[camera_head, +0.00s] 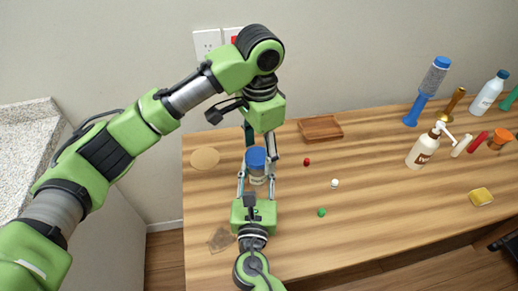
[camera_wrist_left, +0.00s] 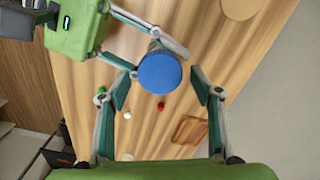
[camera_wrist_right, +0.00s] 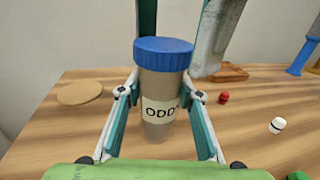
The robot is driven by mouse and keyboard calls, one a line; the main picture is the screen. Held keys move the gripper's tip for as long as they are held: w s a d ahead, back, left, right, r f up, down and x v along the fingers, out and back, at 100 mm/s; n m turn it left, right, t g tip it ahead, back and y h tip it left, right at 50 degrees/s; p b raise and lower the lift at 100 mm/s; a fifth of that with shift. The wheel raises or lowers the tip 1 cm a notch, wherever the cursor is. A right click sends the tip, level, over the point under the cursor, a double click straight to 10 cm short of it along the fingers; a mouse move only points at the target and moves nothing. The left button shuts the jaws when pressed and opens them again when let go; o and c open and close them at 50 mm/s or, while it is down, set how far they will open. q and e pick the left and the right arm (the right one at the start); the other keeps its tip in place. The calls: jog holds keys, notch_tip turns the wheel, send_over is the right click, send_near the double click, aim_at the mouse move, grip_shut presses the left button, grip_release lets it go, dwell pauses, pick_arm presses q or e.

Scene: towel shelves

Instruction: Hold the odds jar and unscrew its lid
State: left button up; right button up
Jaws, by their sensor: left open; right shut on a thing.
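The odds jar (camera_wrist_right: 158,105) stands upright on the wooden table, with a blue lid (camera_wrist_right: 163,53) on it and a label reading "ODD" in the right wrist view. My right gripper (camera_wrist_right: 160,100) is shut on the jar's body from the front, one finger on each side. My left gripper (camera_wrist_left: 168,90) is above the jar, pointing down, its open fingers on either side of the blue lid (camera_wrist_left: 160,72) with gaps showing. In the head view the lid (camera_head: 256,157) shows between the two grippers.
A round tan disc (camera_head: 205,158) lies left of the jar, and a wooden tray (camera_head: 321,128) lies behind right. Red (camera_head: 307,162), white (camera_head: 334,183) and green (camera_head: 321,212) small pieces lie to the right. A spray bottle (camera_head: 423,150) and several other items stand farther right.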

pick_arm(q)
jog(key=m, duration=0.3)
jog(key=c, duration=1.4)
jog(key=n, duration=0.3)
jog(key=shift+n, duration=1.6)
